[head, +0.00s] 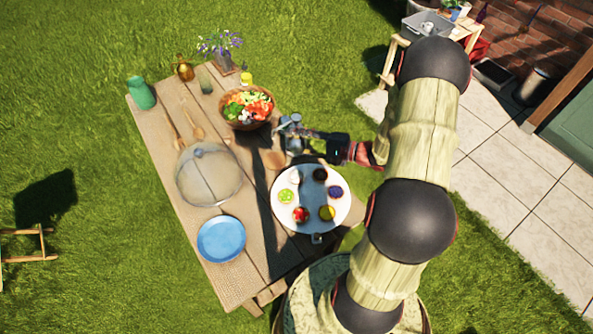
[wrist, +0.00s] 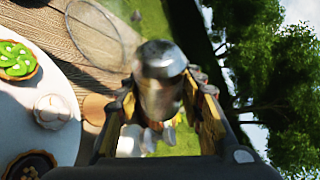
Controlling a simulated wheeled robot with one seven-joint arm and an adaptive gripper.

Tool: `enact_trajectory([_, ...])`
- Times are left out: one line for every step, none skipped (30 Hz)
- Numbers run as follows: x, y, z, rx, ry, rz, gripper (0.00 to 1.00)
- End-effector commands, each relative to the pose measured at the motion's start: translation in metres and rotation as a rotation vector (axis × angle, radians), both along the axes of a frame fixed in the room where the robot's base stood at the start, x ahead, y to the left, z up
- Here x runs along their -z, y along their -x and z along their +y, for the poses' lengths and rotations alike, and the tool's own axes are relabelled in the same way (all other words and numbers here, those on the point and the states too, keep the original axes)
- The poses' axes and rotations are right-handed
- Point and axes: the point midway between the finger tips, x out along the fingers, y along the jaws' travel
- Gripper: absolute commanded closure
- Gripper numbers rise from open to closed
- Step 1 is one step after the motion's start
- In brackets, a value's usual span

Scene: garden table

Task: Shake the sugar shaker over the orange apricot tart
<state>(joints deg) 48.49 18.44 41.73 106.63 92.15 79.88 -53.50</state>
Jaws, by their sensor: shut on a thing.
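My gripper (head: 289,131) is shut on the silver sugar shaker (wrist: 162,82), which sits between the two fingers in the wrist view. In the head view the shaker (head: 293,145) is small, above the plate's far edge and beside the salad bowl. Its tilt is hard to tell. The round white plate (head: 311,182) carries several tarts. A golden-orange tart (head: 326,212), apparently the apricot one, lies at its near right, well apart from the shaker. It does not show in the wrist view, where green (wrist: 15,61), white (wrist: 51,111) and dark (wrist: 30,166) tarts show.
The salad bowl (head: 247,108) stands beyond the plate. A clear mesh or glass cover (head: 208,177) and a blue plate (head: 221,239) lie to the left. Wooden spoons, a green vessel (head: 141,92) and a flower vase (head: 223,61) stand farther off on the wooden table.

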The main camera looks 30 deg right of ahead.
Motion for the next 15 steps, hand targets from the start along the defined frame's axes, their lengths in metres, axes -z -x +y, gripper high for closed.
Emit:
enact_trajectory([-0.0077,-0.0003,0.0000,-0.001,-0.021,0.034,0.92])
enact_trajectory([-0.0080,-0.0003,-0.0001,0.000,-0.034,0.056,0.92])
enact_trajectory([-0.0086,-0.0003,0.0001,-0.001,-0.055,0.086,0.92])
enact_trajectory([-0.0091,-0.0003,0.0003,-0.001,-0.069,0.109,0.92])
enact_trajectory([-0.0094,-0.0001,0.0004,-0.001,-0.083,0.133,0.92])
enact_trajectory([-0.0103,-0.0001,0.0003,-0.001,-0.102,0.163,0.92])
enact_trajectory([-0.0109,-0.0003,0.0002,-0.001,-0.117,0.186,0.92])
enact_trajectory([-0.0115,-0.0006,0.0000,-0.001,-0.132,0.209,0.92])
enact_trajectory([-0.0120,-0.0005,0.0000,-0.001,-0.150,0.240,0.92])
enact_trajectory([-0.0127,-0.0004,-0.0001,-0.001,-0.165,0.264,0.92])
enact_trajectory([-0.0134,-0.0005,0.0000,-0.001,-0.182,0.288,0.92])
enact_trajectory([-0.0138,-0.0004,0.0000,-0.002,-0.202,0.320,0.92])
enact_trajectory([-0.0143,-0.0003,0.0000,-0.002,-0.216,0.345,0.92])
enact_trajectory([-0.0148,-0.0005,-0.0003,0.000,-0.231,0.369,0.92])
enact_trajectory([-0.0154,-0.0005,-0.0002,0.000,-0.254,0.402,0.92])
